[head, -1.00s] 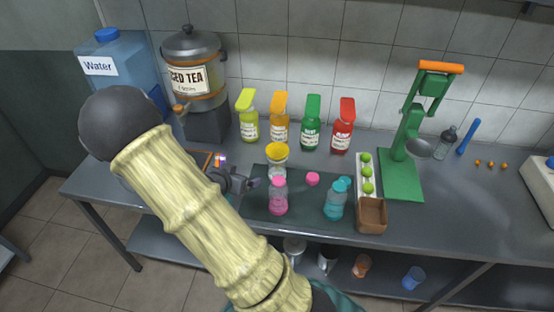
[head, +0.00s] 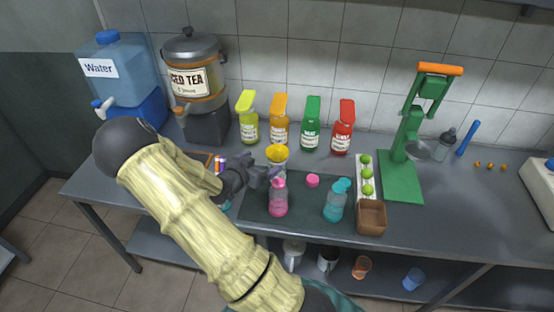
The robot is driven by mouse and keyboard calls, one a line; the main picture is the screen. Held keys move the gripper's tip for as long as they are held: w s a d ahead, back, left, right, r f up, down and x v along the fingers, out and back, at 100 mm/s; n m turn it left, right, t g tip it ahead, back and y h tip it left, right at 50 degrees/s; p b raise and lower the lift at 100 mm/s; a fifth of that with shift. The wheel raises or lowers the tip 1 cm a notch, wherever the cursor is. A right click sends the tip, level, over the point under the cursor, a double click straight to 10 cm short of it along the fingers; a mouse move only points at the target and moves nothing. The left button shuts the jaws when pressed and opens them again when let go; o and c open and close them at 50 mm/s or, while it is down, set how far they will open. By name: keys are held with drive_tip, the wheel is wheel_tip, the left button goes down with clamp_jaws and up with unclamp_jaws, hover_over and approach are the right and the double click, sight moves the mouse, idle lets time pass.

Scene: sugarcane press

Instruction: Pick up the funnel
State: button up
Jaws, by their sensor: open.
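The yellow funnel (head: 277,153) sits upright on the counter behind the pink bottle, on top of what looks like a clear container. Its lower part is partly hidden by my gripper. My gripper (head: 272,175) is open, with its fingers pointing right. They are just in front of and below the funnel's yellow rim in the picture. I cannot tell whether the fingers touch the funnel or the container under it.
A pink bottle (head: 278,199) stands close in front of my gripper. A loose pink cap (head: 312,180) and a teal bottle (head: 335,204) are to the right. Several syrup bottles, including a yellow-orange one (head: 279,122), stand behind. A green press (head: 402,150) stands farther right.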

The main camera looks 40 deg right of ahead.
drive_tip(key=p, duration=0.1)
approach(282, 150)
drive_tip(key=d, duration=0.1)
drive_tip(key=shift+d+r, duration=0.1)
drive_tip(key=shift+d, duration=0.3)
drive_tip(key=shift+w, duration=0.1)
drive_tip(key=shift+f+p+x, duration=0.15)
drive_tip(key=shift+p+x, duration=0.45)
drive_tip(key=shift+x, duration=0.7)
drive_tip(key=shift+f+p+x, duration=0.15)
drive_tip(key=shift+p+x, duration=0.45)
drive_tip(key=shift+x, duration=0.75)
drive_tip(key=shift+w+a, duration=0.2)
drive_tip(key=shift+a, duration=0.05)
drive_tip(key=shift+c, duration=0.5)
drive_tip(key=c, duration=0.9)
